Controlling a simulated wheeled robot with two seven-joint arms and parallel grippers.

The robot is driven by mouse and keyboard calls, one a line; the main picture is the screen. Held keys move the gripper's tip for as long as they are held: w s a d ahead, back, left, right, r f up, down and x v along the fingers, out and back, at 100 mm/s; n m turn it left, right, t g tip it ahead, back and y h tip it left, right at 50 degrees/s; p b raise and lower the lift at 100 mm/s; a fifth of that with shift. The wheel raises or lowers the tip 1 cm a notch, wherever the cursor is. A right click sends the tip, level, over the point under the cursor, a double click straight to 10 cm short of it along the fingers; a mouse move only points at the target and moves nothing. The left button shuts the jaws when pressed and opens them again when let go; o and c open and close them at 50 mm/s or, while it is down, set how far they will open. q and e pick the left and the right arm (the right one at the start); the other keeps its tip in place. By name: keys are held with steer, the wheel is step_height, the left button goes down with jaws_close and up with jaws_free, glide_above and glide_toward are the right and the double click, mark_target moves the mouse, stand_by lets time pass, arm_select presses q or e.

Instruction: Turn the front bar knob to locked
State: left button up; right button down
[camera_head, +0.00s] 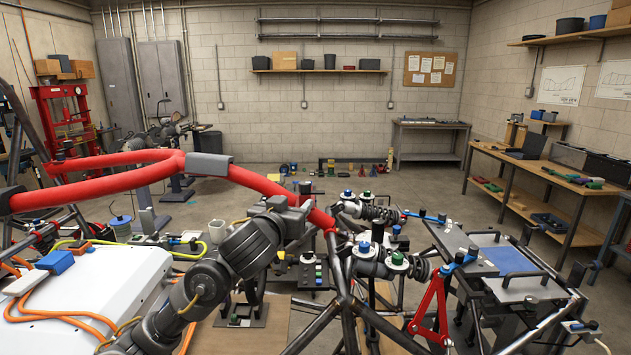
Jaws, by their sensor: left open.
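My left arm comes in from the lower left, and its gripper (299,208) is open near the red tube, up and left of the nearer pair of knobs. Nothing shows between its fingers. The nearer pair has a blue-topped knob (364,247) and a green-topped knob (398,257), both on pale round bases at the dark tube chassis. I cannot tell which is the front bar knob, nor any knob's setting. My right gripper is not in view.
A bent red tube (110,163) crosses the left and middle. A white box (95,290) with orange cables fills the lower left. Open floor (425,187) lies behind.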

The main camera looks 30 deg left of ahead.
mark_target(307, 182)
arm_select(q)
steer(key=w, duration=0.3)
steer(key=w+a+r, duration=0.1)
steer(key=w, duration=0.2)
steer(key=w+r+p, duration=0.1)
steer(key=w, duration=0.3)
steer(key=shift+a, duration=0.3)
steer(key=shift+w+f, duration=0.15)
steer(key=shift+w, duration=0.3)
